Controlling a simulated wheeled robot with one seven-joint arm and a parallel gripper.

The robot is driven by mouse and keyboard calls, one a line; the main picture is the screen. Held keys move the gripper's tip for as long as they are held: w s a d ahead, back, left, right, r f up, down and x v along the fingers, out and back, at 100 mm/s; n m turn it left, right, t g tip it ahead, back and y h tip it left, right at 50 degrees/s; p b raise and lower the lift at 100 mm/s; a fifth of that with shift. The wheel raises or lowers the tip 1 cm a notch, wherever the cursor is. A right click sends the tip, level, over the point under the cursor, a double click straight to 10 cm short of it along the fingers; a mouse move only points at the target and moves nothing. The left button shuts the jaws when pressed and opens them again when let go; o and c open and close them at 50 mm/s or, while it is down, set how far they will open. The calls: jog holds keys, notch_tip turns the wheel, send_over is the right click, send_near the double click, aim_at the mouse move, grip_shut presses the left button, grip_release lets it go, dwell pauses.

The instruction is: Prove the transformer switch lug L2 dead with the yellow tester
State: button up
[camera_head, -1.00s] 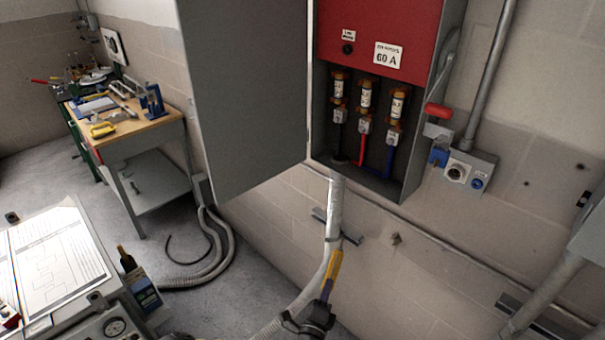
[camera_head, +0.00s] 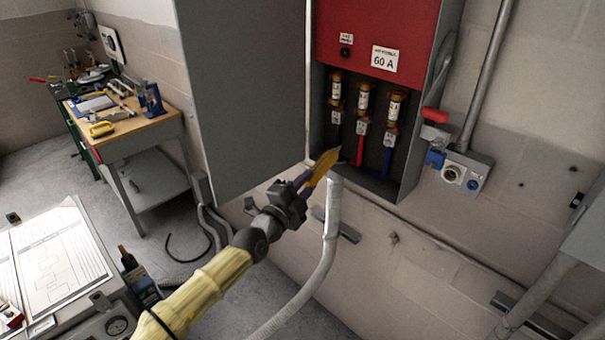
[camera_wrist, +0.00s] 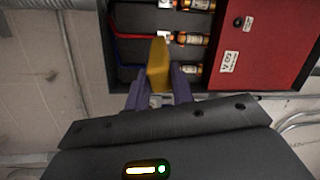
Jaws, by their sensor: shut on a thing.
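My gripper (camera_head: 305,188) is shut on the yellow tester (camera_head: 325,165), its tip pointing up toward the open switch box (camera_head: 378,185). In the wrist view the tester (camera_wrist: 158,66) stands between my two purple fingers (camera_wrist: 158,94). Three lugs sit below the fuses in the box: left (camera_head: 337,117), middle (camera_head: 362,127) and right (camera_head: 391,138), with black, red and blue cables. Their markings are too small to read. In the head view the tip shows near the box's lower left opening, below the lugs. In the wrist view it overlaps the middle lug area (camera_wrist: 165,37); I see no clear contact.
The grey box door (camera_head: 240,95) hangs open on the left. A red-handled lever (camera_head: 434,115) is on the box's right side. A conduit (camera_head: 330,235) runs down below the box. A workbench (camera_head: 150,128) stands at back left; a paper-covered cart (camera_head: 75,290) is at front left.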

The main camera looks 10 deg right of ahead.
aim_at(326, 166)
jog(key=r, duration=0.2)
jog(key=a+r, duration=0.1)
jog(key=shift+s+r, duration=0.15)
jog(key=shift+s, duration=0.25)
jog(key=p+x, duration=0.4)
jog(key=s+d+p+x, duration=0.1)
jog(key=p+x, duration=0.1)
jog(key=shift+w+d, duration=0.2)
jog(key=shift+w, duration=0.1)
jog(key=shift+w+d+f+p, duration=0.3)
jog(key=shift+d, duration=0.15)
jog(key=shift+w+d, duration=0.3)
jog(key=shift+d, duration=0.1)
dwell(1.2)
jog(key=shift+b, duration=0.7)
dwell(2.2)
jog(key=shift+a, duration=0.1)
